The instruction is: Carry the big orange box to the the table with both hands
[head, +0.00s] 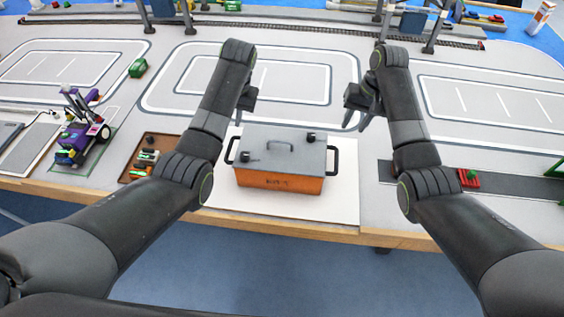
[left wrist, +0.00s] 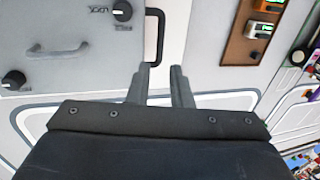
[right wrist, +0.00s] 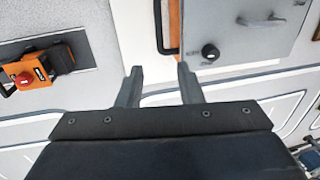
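The big orange box (head: 281,182) has a grey lid with a handle and dark knobs, and a black handle on each side. It sits on a white board (head: 338,206) on the table (head: 300,232). My left gripper (head: 240,122) is open and empty, above and behind the box's left side. In the left wrist view the left black handle (left wrist: 154,40) lies just beyond the open fingers (left wrist: 160,75). My right gripper (head: 355,127) is open and empty, above and right of the box. In the right wrist view the right handle (right wrist: 160,30) lies beyond the open fingers (right wrist: 160,75).
A brown tray (head: 135,176) with small parts lies left of the box. A purple wheeled model (head: 72,150) stands further left. Gantry legs (head: 381,30) stand at the back.

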